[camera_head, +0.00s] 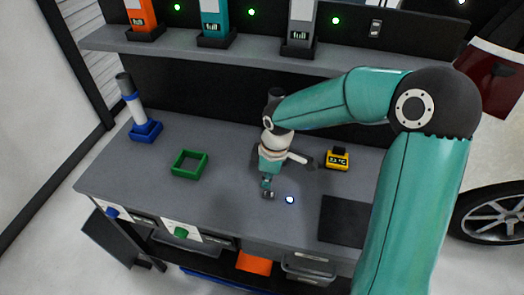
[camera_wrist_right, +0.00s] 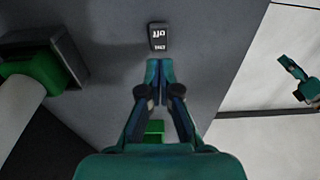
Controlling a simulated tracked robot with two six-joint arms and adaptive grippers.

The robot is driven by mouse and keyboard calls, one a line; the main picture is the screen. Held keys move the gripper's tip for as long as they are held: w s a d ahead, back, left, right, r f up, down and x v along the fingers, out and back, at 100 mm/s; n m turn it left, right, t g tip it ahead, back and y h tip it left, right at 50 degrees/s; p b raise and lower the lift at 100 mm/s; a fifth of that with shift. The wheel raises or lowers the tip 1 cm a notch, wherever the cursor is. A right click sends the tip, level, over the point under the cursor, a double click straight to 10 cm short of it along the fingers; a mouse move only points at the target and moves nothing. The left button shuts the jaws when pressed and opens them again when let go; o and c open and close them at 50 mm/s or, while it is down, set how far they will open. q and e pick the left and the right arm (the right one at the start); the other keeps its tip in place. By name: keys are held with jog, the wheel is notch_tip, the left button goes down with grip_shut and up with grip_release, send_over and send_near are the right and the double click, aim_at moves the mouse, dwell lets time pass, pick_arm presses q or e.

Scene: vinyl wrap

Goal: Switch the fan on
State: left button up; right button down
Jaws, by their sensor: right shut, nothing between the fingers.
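A small dark box (camera_wrist_right: 158,37) with white lettering like "OFF", upside down, sits on the grey surface in the right wrist view. It lies just ahead of my right gripper (camera_wrist_right: 159,62), whose fingertips are together and empty, with a small gap to the box. A small switch-like panel (camera_head: 376,28) is on the back wall. I see no fan that I can identify. A teal gripper-like part (camera_wrist_right: 297,75) at the wrist view's right edge may be my left gripper; its jaws are unclear.
The grey workbench (camera_head: 228,205) holds a green square frame (camera_head: 175,164), a blue holder (camera_head: 146,131) with a white tube, a yellow display block (camera_head: 337,159) and a dark mat (camera_head: 345,221). A shelf (camera_head: 180,43) runs above. The bench's front left is clear.

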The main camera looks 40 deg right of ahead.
jog(key=shift+w+a+r+b, duration=0.1)
jog(key=shift+w+r+b, duration=0.1)
jog(key=shift+r+b, duration=0.7)
pick_arm(q)
jog(key=shift+f, duration=0.2)
pick_arm(e)
notch_tip(320, 180, up, 8)
send_over(262, 194)
jog(key=shift+w+r, duration=0.15)
jog(key=shift+w, duration=0.1)
